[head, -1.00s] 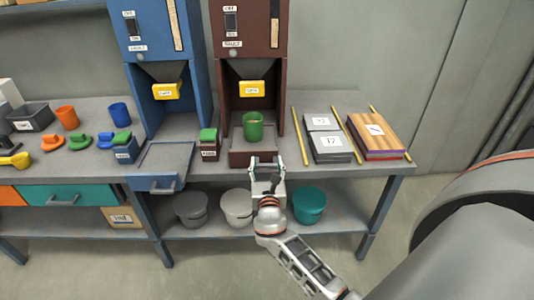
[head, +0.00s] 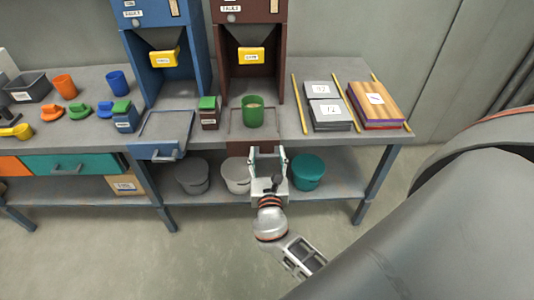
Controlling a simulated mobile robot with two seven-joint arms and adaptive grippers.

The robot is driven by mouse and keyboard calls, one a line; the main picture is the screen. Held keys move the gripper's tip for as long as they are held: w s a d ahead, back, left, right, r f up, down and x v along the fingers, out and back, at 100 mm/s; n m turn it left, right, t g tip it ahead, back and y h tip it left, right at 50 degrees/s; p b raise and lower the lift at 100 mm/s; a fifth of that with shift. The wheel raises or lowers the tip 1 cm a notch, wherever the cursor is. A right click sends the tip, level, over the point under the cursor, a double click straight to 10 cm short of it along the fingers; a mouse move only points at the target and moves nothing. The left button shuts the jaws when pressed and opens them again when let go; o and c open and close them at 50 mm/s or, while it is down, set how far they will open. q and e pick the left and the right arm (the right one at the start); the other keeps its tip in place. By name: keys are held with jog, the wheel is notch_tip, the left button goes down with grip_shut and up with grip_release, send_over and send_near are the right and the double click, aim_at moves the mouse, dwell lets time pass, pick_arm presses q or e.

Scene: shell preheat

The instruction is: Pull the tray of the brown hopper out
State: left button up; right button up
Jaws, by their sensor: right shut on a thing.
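The brown hopper (head: 248,28) stands on the bench at the back, next to the blue hopper. Its tray (head: 238,131) extends forward out of its base toward the bench's front edge. A green cup (head: 253,116) stands upright on this tray, with something pale inside it. My right gripper (head: 268,154) is at the tray's front and shut on its handle, which the fingers mostly hide. My left gripper is not in view.
The blue hopper (head: 158,25) has its own tray (head: 165,128) pulled out at left. A brown green-topped box (head: 209,114) stands close left of the tray. Grey pads (head: 330,116) and yellow sticks lie right. Buckets (head: 308,174) stand on the lower shelf.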

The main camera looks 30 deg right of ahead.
jog(key=shift+s+a+f, duration=0.1)
jog(key=shift+s+f, duration=0.05)
jog(key=o, duration=1.6)
jog(key=v, duration=1.2)
jog(key=shift+s, duration=0.15)
jog(key=s+a+f+m+g+y, duration=0.1)
jog(key=s+a+f+m+y, duration=0.1)
jog(key=f+m, duration=0.4)
jog(key=s+a+f+m+g+y, duration=0.2)
jog(key=f+m+y, duration=0.4)
jog(key=m, duration=0.5)
jog(key=s+a+f+m+g+y, duration=0.1)
jog(key=s+a+f+m+y, duration=0.2)
jog(key=m, duration=0.5)
notch_tip(320, 180, down, 3)
jog(key=s+y, duration=0.1)
jog(key=s, duration=0.2)
jog(key=shift+a+g, duration=0.3)
